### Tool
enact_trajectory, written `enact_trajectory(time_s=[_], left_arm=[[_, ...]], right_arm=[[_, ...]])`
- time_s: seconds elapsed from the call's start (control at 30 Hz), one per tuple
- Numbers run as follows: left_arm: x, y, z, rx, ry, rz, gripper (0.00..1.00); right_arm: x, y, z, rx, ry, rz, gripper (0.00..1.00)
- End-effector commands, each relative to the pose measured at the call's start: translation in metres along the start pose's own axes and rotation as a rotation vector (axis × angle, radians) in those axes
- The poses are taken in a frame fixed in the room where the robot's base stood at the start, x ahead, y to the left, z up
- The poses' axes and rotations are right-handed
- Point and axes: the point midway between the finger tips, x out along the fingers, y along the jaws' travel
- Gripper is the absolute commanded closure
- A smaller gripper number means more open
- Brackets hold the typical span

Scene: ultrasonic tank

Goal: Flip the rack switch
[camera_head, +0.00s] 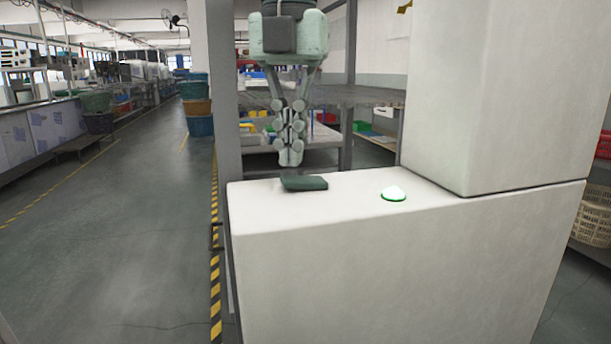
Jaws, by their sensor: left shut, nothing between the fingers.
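The rack switch appears to be the dark green rocker-like piece (304,183) on the left part of the white cabinet's top (345,190). It looks slightly tilted. My left gripper (290,160) points down from the top of the head view, its fingers together with nothing between them. Its tips show just above and slightly left of the dark piece; I cannot tell whether they touch it. A round white button with a green rim (394,193) sits to the right on the same surface. My right gripper is not in view.
A tall white block (500,90) rises from the cabinet's right side. Behind stand a grey post (222,90) and shelves with bins. Stacked baskets (197,105) stand farther back at left. The floor at left is open, with yellow-black tape (215,270) beside the cabinet.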

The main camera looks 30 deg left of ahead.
Motion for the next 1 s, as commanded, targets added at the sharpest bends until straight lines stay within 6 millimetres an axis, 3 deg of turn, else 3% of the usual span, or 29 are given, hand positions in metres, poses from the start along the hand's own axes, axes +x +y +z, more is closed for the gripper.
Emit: enact_trajectory(time_s=[1.0], left_arm=[[0.0064, 0.0, 0.0, 0.0, 0.0, 0.0, 1.0]], right_arm=[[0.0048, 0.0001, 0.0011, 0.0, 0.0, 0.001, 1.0]])
